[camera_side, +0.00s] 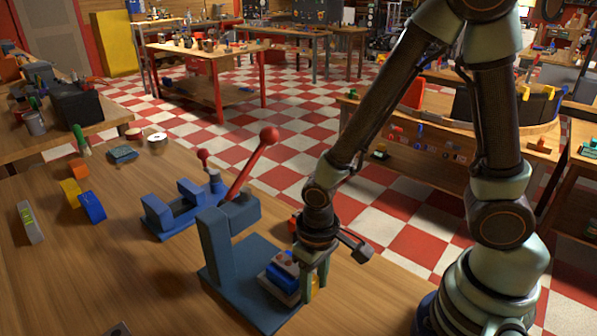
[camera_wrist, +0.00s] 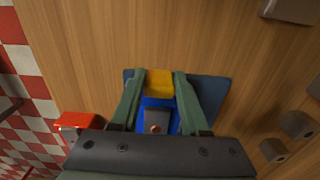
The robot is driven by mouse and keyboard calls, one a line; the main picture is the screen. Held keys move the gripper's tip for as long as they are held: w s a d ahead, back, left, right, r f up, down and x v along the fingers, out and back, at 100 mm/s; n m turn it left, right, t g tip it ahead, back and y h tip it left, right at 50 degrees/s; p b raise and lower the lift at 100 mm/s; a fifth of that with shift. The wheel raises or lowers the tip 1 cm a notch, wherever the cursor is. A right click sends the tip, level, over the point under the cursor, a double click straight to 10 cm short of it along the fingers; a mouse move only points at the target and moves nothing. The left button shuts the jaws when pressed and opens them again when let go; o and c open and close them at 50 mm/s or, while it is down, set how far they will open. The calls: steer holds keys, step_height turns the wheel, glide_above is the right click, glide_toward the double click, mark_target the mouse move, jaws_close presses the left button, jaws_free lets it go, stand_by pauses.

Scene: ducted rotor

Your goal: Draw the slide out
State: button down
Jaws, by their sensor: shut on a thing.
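A blue press-like fixture stands at the front of the wooden bench in the side view, with an upright, a top arm and a flat base plate (camera_side: 236,285). A small blue and grey body (camera_side: 284,268) sits on the base plate; I take it to hold the slide. My gripper (camera_side: 316,283) points down at its right end. In the wrist view, my green fingers (camera_wrist: 159,88) close on both sides of a yellow block (camera_wrist: 159,82), in line with the blue body (camera_wrist: 158,103). The base plate (camera_wrist: 212,92) shows beneath. The fingers partly hide the yellow block in the side view.
A second blue fixture (camera_side: 186,208) stands behind, near a red lever with a ball end (camera_side: 268,136). Small coloured blocks (camera_side: 91,207) lie at the left. A red and grey object (camera_wrist: 75,123) sits near the bench edge. Bare wood lies beyond the plate.

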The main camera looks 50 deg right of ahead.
steer(key=shift+s, duration=0.3)
steer(key=shift+c, duration=2)
jaws_free()
steer(key=shift+w, duration=0.1)
steer(key=shift+r, duration=0.25)
step_height(320, 180, up, 12)
steer(key=shift+f, duration=0.2)
steer(key=w+d+r+t, duration=0.3)
steer(key=d+r+t, duration=0.2)
steer(key=d+r, duration=0.5)
steer(key=shift+w, duration=0.15)
